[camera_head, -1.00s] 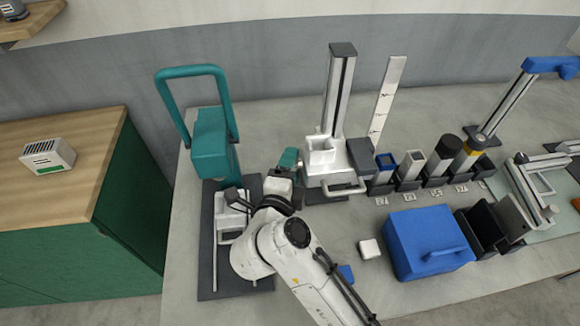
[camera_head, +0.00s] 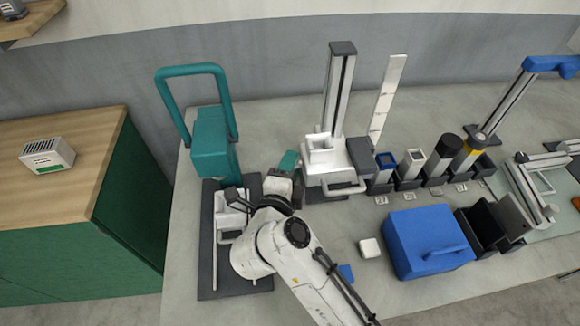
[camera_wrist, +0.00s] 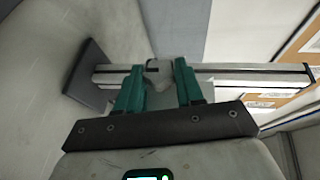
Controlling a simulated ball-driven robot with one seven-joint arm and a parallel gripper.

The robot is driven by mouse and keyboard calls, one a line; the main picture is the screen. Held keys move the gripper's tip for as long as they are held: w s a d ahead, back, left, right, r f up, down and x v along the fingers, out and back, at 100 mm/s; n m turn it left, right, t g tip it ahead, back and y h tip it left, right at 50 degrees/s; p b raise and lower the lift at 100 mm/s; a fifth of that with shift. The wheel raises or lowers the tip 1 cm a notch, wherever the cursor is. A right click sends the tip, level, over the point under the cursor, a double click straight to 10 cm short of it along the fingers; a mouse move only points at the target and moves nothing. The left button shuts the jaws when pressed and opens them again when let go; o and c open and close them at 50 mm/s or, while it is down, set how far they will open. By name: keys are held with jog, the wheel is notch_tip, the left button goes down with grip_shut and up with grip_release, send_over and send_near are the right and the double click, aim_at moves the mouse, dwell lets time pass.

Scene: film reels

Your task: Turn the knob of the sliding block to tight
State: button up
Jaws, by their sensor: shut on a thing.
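The white sliding block (camera_head: 328,160) sits low on an upright metal column (camera_head: 339,95) with a dark cap, in the head view. My gripper (camera_head: 289,161) is just left of the block, with a teal finger showing beside it. In the wrist view, my gripper's two teal fingers (camera_wrist: 158,85) are shut on a small grey-white knob (camera_wrist: 158,70). A metal rail (camera_wrist: 235,76) runs sideways behind the fingers. The knob is hidden in the head view, and its tight or loose setting cannot be read.
A teal-handled device (camera_head: 212,145) stands behind my arm on the left. A blue box (camera_head: 425,242), a small white cube (camera_head: 369,248) and several dark holders lie to the right. A dark base plate (camera_head: 208,270) lies beneath my arm. Some bare tabletop shows in front of the column.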

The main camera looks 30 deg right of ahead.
jog(key=shift+f, duration=0.2)
jog(key=t+h+b, duration=0.1)
jog(key=b, duration=0.1)
jog(key=f+m+t+h+b, duration=0.1)
jog(key=b, duration=0.1)
jog(key=shift+a+t+b, duration=0.1)
jog(key=shift+t+b, duration=0.2)
jog(key=shift+t, duration=0.1)
jog(key=m+t+h+b, duration=0.1)
jog(key=h+b, duration=0.1)
jog(key=b, duration=0.3)
jog(key=shift+f+m, duration=0.1)
jog(key=shift+m, duration=0.2)
jog(key=shift+m+t+h+b, duration=0.3)
jog(key=shift+t+h+b, duration=0.15)
jog(key=shift+b, duration=0.5)
jog(key=shift+r, duration=0.2)
jog(key=o, duration=1)
jog(key=shift+r, duration=0.1)
jog(key=shift+o, duration=0.2)
jog(key=b+v, duration=0.1)
jog(key=v, duration=0.6)
jog(key=shift+f+b, duration=0.2)
jog(key=shift+b, duration=0.15)
